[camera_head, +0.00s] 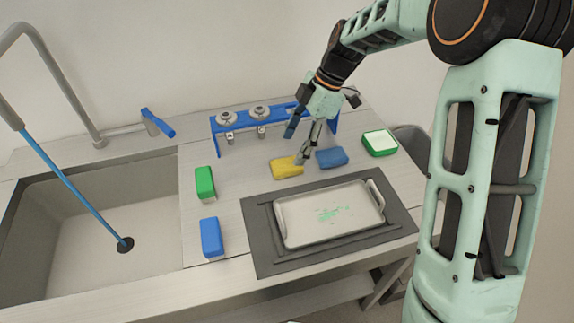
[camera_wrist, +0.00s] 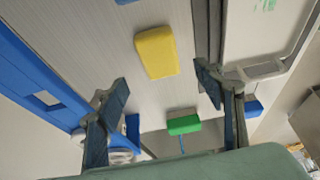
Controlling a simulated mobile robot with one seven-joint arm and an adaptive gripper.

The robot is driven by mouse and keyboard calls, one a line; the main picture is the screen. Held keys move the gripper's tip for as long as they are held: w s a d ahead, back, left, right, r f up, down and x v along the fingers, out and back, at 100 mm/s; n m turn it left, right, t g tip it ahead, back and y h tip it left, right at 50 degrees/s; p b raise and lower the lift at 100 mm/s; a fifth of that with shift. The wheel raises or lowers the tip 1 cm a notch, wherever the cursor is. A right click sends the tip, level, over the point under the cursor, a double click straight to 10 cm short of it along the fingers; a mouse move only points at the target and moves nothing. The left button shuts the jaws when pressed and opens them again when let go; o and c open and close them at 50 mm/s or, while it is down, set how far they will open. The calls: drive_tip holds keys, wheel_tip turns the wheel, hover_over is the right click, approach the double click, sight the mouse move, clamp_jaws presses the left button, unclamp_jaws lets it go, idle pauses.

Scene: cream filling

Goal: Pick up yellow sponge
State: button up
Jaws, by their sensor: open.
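The yellow sponge (camera_head: 285,167) lies flat on the counter, between the blue rack and the tray. In the wrist view the yellow sponge (camera_wrist: 157,53) is ahead of the open fingers, slightly left of the middle of the gap, with nothing touching it there. My gripper (camera_head: 304,154) is open and empty. In the head view its fingertips overlap the right end of the sponge; in the wrist view my gripper (camera_wrist: 160,88) has its two fingers spread wide apart.
A blue sponge (camera_head: 332,157) lies close right of the yellow one. A green-and-white sponge (camera_head: 380,143) is farther right. Green (camera_head: 204,183) and blue (camera_head: 212,238) sponges lie left. A stained tray (camera_head: 290,234) sits in front, a blue rack (camera_head: 230,124) behind, a sink (camera_head: 100,230) at left.

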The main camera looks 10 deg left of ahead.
sight(288, 163)
drive_tip(key=shift+d+p+x, duration=0.2)
drive_tip(key=shift+x, duration=1.35)
drive_tip(key=shift+d+p+x, duration=0.15)
drive_tip(key=shift+p+x, duration=0.05)
drive_tip(key=shift+x, duration=1.4)
drive_tip(key=shift+w+f, duration=0.15)
drive_tip(key=shift+c, duration=0.5)
drive_tip(key=c, duration=1)
